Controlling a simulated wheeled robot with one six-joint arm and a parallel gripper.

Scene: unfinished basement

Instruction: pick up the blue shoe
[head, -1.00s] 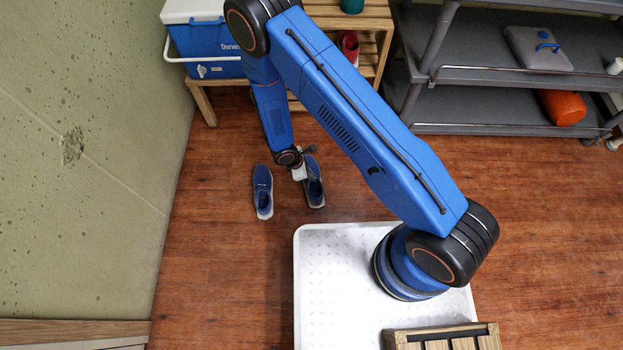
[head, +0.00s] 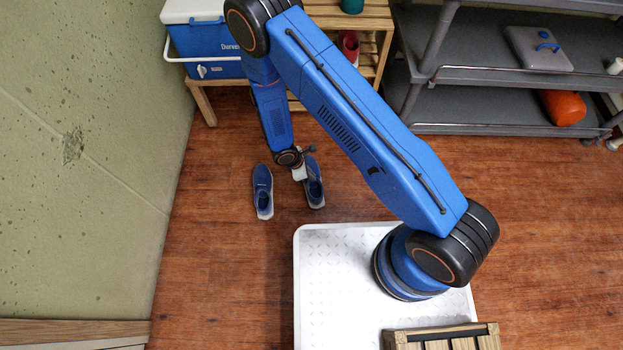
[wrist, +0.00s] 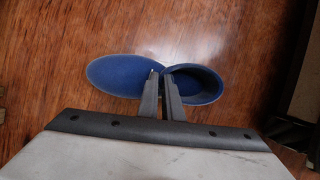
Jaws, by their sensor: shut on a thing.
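Two blue shoes are on the wooden floor in the head view. The left shoe (head: 263,190) stands apart from my arm. The right shoe (head: 314,186) is at my gripper, which partly covers it. In the wrist view, one blue shoe (wrist: 115,75) lies across the picture, with its dark opening at the right. My gripper (wrist: 161,74) is shut on this shoe at its near-middle edge, by the front of the opening. The shoe appears at floor level; I cannot tell whether it is lifted.
A wooden rack (head: 204,105) with a blue and white cooler (head: 205,45) stands behind the shoes. A grey shelf unit (head: 480,90) is at the back right, holding an orange object (head: 562,107). A wall (head: 80,200) bounds the left. Floor around the shoes is clear.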

